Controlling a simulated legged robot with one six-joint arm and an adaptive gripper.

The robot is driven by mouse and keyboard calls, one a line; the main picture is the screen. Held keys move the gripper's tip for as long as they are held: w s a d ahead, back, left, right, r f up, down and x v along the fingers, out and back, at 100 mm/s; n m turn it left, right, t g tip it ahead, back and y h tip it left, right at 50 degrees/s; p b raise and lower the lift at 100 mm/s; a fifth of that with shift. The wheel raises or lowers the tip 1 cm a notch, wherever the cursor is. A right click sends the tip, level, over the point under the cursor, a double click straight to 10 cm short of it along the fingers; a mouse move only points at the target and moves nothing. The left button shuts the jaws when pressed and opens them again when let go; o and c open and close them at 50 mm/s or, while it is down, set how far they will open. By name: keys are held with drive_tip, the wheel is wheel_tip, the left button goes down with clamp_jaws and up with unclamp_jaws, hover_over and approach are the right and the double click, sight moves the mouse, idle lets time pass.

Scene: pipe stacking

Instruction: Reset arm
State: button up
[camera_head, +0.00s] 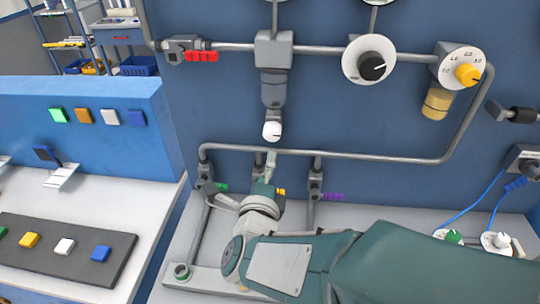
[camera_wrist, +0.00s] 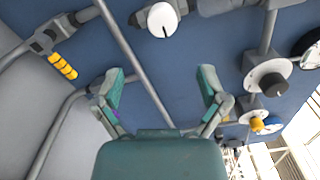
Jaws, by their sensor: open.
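My gripper (camera_head: 267,175) is near the middle of the blue panel (camera_head: 390,110), in front of the lower horizontal pipe (camera_head: 360,156) and below a white knob (camera_head: 272,131). In the wrist view my gripper (camera_wrist: 161,88) has its two teal fingers spread wide with nothing between them. A grey pipe (camera_wrist: 135,65) crosses the view behind the gap, and I cannot tell how far away it is. The white knob (camera_wrist: 162,20) is beyond the gap. A yellow valve handle (camera_wrist: 62,66) is at the left. My arm partly hides the lower panel area.
Valves with red (camera_head: 201,56), green (camera_head: 221,186) and purple (camera_head: 333,197) handles sit on the pipes. Dials (camera_head: 371,66) stick out at the upper right. Blue cables (camera_head: 470,208) hang at the right. A bench with coloured buttons (camera_head: 64,246) stands at the left.

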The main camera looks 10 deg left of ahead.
drive_tip(key=s+d+r+n+g+y, duration=0.15)
drive_tip(key=d+n+g+y, duration=0.25)
drive_tip(key=d+n+g, duration=0.7)
drive_tip(key=s+d+f+n+h, duration=0.1)
drive_tip(key=s+d+n+h, duration=0.1)
drive_tip(key=s+d+n, duration=0.2)
drive_tip(key=s+d+f+n+g+h, duration=0.1)
drive_tip(key=s+d+n+h, duration=0.2)
drive_tip(key=s+d+n, duration=0.2)
drive_tip(key=s+d, duration=0.3)
drive_tip(key=d, duration=0.1)
drive_tip(key=shift+s+f+n, duration=0.2)
drive_tip(key=shift+f+n, duration=0.1)
